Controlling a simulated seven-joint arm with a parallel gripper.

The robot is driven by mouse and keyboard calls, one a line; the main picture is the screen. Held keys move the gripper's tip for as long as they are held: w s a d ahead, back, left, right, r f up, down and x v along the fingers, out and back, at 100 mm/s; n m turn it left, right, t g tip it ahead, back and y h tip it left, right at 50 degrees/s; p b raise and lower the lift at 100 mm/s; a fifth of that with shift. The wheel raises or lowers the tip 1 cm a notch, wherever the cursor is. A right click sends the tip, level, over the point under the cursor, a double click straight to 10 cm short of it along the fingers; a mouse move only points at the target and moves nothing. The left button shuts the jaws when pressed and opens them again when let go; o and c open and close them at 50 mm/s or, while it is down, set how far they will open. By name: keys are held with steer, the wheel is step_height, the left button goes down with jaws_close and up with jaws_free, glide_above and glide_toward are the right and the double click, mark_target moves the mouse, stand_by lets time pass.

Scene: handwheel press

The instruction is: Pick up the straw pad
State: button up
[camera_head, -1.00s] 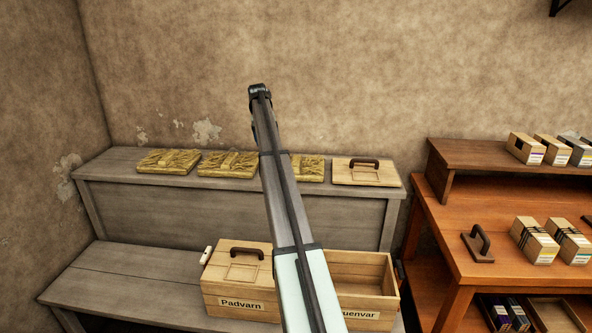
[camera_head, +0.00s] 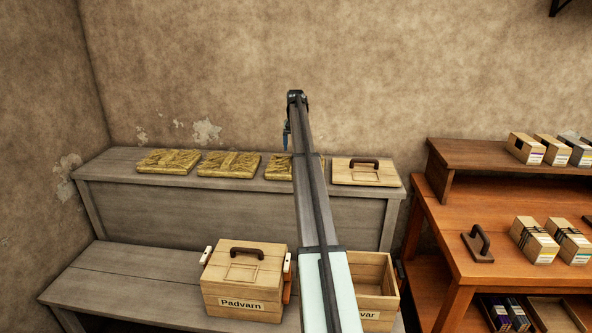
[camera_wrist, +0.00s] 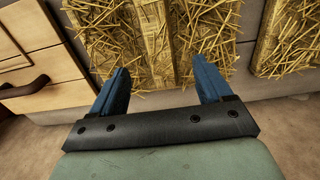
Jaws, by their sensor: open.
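Three straw pads lie in a row on the upper grey shelf: a left one (camera_head: 168,161), a middle one (camera_head: 230,164) and a right one (camera_head: 279,168), partly hidden by my arm. In the wrist view, a straw pad (camera_wrist: 105,45) with a raised band across it lies just beyond my gripper (camera_wrist: 160,69). Its blue fingers are open and apart, on either side of the band, with nothing held between them. Part of another straw pad (camera_wrist: 288,45) shows at the right. In the head view my gripper is mostly hidden; one blue finger shows above the right pad.
A wooden lid with a dark handle (camera_head: 368,172) lies right of the pads; it also shows in the wrist view (camera_wrist: 30,75). Below stand a lidded Padvarn box (camera_head: 243,283) and an open box (camera_head: 375,275), partly behind my arm. An orange shelf unit (camera_head: 450,240) stands right.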

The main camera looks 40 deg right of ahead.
steer(key=shift+d+f, duration=0.1)
steer(key=shift+f, duration=3.4)
steer(key=shift+r, duration=0.1)
steer(key=c, duration=1.4)
